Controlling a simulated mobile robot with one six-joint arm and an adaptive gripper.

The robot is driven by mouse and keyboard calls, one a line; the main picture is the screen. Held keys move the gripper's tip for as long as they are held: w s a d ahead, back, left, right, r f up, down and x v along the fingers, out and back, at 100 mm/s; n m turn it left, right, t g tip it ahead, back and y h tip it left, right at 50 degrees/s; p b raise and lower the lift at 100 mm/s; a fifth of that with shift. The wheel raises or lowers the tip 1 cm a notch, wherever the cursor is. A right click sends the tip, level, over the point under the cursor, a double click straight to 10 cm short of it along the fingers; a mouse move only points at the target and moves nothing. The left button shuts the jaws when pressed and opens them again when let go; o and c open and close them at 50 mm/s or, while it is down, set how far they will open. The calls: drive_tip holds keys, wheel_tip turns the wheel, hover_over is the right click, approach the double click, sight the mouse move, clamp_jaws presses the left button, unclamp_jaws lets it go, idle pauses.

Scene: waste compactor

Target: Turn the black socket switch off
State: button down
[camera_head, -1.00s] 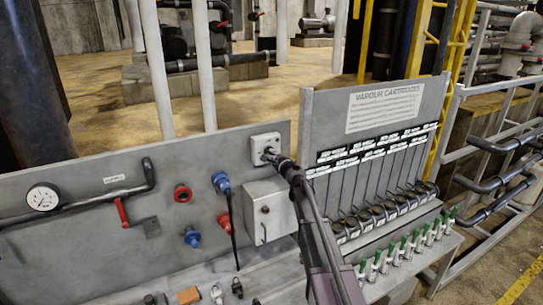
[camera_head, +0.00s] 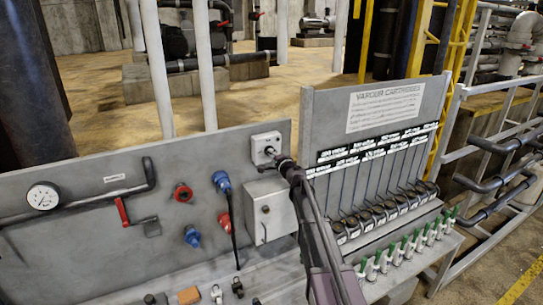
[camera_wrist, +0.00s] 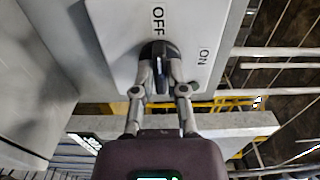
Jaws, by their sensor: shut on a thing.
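The black socket switch (camera_wrist: 160,60) is a dark rotary knob on a pale grey box (camera_wrist: 115,70). In the wrist view its grip bar runs nearly upright in the picture, in line with the OFF label (camera_wrist: 158,19). The ON label (camera_wrist: 203,57) is to the right. My gripper (camera_wrist: 161,75) is shut on the knob, one finger on each side of its bar. In the head view the switch box (camera_head: 265,142) is at the top right of the grey panel. There my gripper (camera_head: 271,155) hides most of the knob.
A grey metal box (camera_head: 268,210) sits just below the switch. A blue plug (camera_head: 221,182) with a hanging cable is to its left. The vapour cartridges board (camera_head: 385,108) stands close on the right, with several green-topped valves (camera_head: 402,244) below.

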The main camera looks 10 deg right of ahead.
drive_tip(key=c, duration=0.7)
unclamp_jaws()
drive_tip(key=v, duration=1.2)
